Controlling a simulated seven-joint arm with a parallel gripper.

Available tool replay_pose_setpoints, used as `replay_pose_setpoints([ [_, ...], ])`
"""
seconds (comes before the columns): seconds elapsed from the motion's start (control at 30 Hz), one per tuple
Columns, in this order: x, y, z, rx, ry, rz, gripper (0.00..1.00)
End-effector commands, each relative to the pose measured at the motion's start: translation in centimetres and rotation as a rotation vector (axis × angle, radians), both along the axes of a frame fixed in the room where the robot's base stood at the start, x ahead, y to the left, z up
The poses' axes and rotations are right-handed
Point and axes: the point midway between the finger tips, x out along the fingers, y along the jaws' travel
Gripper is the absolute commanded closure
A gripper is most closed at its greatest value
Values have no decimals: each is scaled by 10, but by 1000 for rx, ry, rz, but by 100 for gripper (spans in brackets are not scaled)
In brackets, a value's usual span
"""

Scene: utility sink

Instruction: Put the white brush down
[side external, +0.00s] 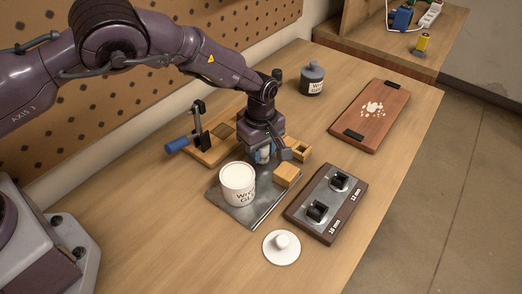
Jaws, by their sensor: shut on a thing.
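My gripper (272,155) points down over the back of a grey metal plate (258,213), just behind a white tub (238,186). It is shut on a small pale thing (263,154), mostly hidden by the fingers. I cannot tell for sure whether this is the white brush, and no other brush is clear in view. The tub stands upright on the plate, with a white top and dark lettering. A round white lid with a knob (281,243) lies on the bench in front of the plate.
Wooden blocks (286,175) sit close to my gripper's right. A dark board with two black fittings (327,203) lies right of the plate. A wooden fixture with a blue handle (178,145) is at left. A dark jar (312,78) and brown board (371,115) stand farther back. The front bench is clear.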

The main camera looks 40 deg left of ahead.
Motion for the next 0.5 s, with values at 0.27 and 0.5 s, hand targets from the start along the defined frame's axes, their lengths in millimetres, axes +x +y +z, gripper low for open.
replay_pose_setpoints([
  [0.27, 0, 0, -8, -1, -3, 0, 84],
  [0.5, 0, 0, -11, -1, -2, 0, 59],
])
